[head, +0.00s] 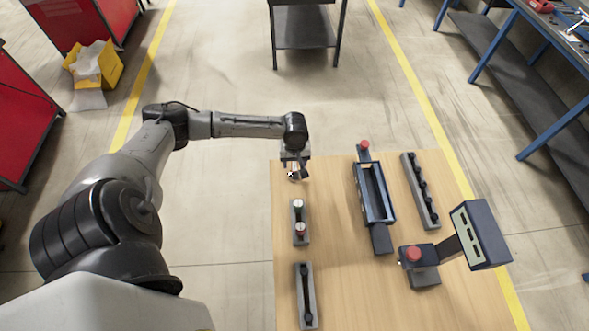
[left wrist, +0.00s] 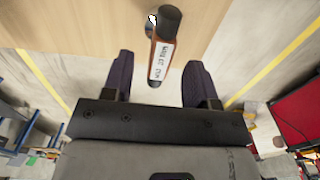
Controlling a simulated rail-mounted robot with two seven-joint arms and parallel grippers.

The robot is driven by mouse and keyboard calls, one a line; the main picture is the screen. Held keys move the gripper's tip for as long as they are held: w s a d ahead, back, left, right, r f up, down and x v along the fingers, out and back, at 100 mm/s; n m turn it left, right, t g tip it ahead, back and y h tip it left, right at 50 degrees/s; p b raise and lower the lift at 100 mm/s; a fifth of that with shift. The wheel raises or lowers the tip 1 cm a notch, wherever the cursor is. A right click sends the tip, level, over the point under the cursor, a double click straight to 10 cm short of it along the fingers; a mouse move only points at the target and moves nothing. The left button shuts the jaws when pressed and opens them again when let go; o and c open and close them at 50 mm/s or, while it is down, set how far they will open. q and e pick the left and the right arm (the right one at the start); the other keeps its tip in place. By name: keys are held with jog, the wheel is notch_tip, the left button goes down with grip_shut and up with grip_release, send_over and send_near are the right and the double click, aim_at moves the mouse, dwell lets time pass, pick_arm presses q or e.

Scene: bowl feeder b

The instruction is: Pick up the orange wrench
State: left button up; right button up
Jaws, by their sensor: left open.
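My left gripper (head: 295,166) hangs over the far left corner of the wooden table, fingers pointing down. In the left wrist view, the gripper (left wrist: 158,68) is open, with a dark finger on each side. A narrow thing with an orange-brown side, a white label and a dark rounded end, likely the orange wrench (left wrist: 162,60), shows between the fingers, with a gap on both sides. Its depth relative to the fingertips is hard to tell. In the head view, only a small pale and dark bit shows under the gripper. My right gripper is out of view.
The table (head: 340,280) holds a grey holder with two upright pieces (head: 299,222), another grey holder (head: 306,296), a dark blue tray (head: 373,193), a rack (head: 420,190) and a console (head: 480,235) with a red button (head: 412,254). Bare wood lies between them.

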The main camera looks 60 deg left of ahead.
pick_arm(q)
jog(key=shift+s+d+f, duration=0.1)
jog(key=shift+d+f, duration=0.05)
jog(key=shift+f, duration=2.65)
jog(key=shift+c, duration=0.2)
grip_shut()
